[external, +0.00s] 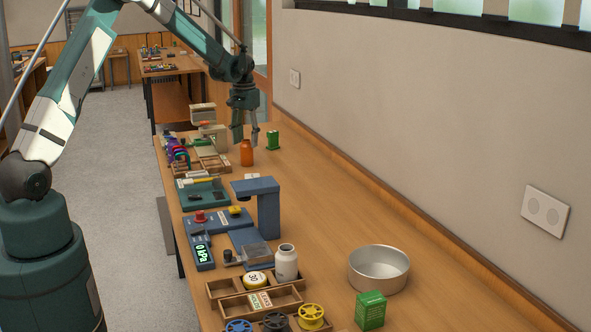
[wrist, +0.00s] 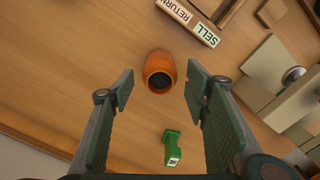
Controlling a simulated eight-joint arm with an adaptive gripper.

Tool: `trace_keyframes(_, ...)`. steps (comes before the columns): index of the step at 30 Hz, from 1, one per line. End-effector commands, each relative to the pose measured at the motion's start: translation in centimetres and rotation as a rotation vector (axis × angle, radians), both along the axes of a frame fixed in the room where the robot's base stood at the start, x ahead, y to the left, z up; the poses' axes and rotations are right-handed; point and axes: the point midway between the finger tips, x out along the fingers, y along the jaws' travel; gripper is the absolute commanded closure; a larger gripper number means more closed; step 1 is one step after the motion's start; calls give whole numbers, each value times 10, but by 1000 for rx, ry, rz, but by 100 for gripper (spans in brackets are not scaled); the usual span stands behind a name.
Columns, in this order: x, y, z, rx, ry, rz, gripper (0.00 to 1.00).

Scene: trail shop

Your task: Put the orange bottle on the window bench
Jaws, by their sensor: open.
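The orange bottle (external: 246,154) stands upright on the long wooden bench (external: 330,215) along the wall. In the wrist view the orange bottle (wrist: 160,72) shows its dark open mouth and lies between the lines of my two fingers, a little beyond their tips. My gripper (external: 244,140) points down close above the bottle. In the wrist view my gripper (wrist: 160,88) is open, with nothing between its pads. I cannot tell whether the fingers touch the bottle. Which surface is the window bench is not marked; windows (external: 460,8) show above the wall at the top right.
A green box (external: 272,140) stands just right of the bottle; a green item (wrist: 172,147) lies nearer in the wrist view. A wooden tray with labels (wrist: 190,20) is close by. A blue press (external: 262,205), white bottle (external: 286,262) and metal bowl (external: 379,268) stand nearer. The bench's wall side is mostly clear.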

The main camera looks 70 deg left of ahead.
Motion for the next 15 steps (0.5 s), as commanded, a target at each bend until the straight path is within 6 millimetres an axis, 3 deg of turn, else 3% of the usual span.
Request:
trace_keyframes(6,0,0,35,0,0,0,53)
trace_keyframes(15,0,0,58,0,0,0,53)
